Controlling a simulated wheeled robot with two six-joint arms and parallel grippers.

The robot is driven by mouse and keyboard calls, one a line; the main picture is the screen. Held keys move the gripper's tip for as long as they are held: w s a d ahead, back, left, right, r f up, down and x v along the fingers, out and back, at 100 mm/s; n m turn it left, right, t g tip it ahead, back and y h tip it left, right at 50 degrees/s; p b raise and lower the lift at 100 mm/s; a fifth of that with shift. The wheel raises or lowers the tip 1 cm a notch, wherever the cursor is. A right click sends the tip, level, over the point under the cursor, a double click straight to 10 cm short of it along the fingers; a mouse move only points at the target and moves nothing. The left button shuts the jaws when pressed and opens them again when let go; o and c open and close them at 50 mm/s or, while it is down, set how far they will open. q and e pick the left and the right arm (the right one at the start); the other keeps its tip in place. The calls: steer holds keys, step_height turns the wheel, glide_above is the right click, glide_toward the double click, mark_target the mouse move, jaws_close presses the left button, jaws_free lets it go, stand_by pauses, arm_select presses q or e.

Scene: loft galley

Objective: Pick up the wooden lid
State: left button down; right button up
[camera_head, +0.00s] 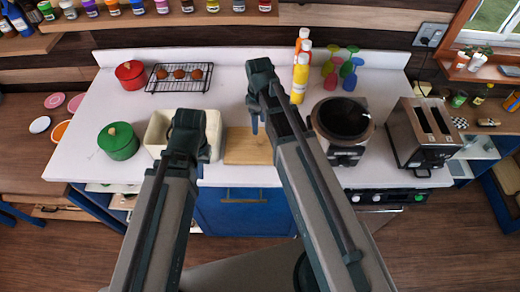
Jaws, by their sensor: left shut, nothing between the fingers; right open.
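A flat, light-brown wooden lid (243,148) lies on the white counter near its front edge, just right of an open cream box (156,130). My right arm crosses in front of its right end. My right gripper (256,124) points down above the lid's far edge, open and empty; the gap to the lid is hard to judge. My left gripper (183,155) is over the cream box, shut and empty. Its arm hides part of the box, and its fingertips are hard to make out.
A green pot (118,145) stands left of the box. A red pot (130,75) and a black rack (178,78) with brown rounds are behind.

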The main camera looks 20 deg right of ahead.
arm_select(q)
step_height(320, 180, down, 4)
steer(key=b, duration=0.3)
steer(key=shift+f, duration=0.1)
arm_select(e)
glide_above(260, 140)
step_height(260, 140, down, 4)
steer(key=shift+s+a+f, duration=0.1)
steer(key=shift+a, duration=0.05)
step_height(260, 140, down, 5)
steer(key=b, duration=0.5)
steer(key=shift+f, duration=0.1)
arm_select(q)
step_height(260, 140, down, 5)
steer(key=shift+f, duration=0.1)
arm_select(e)
jaws_close()
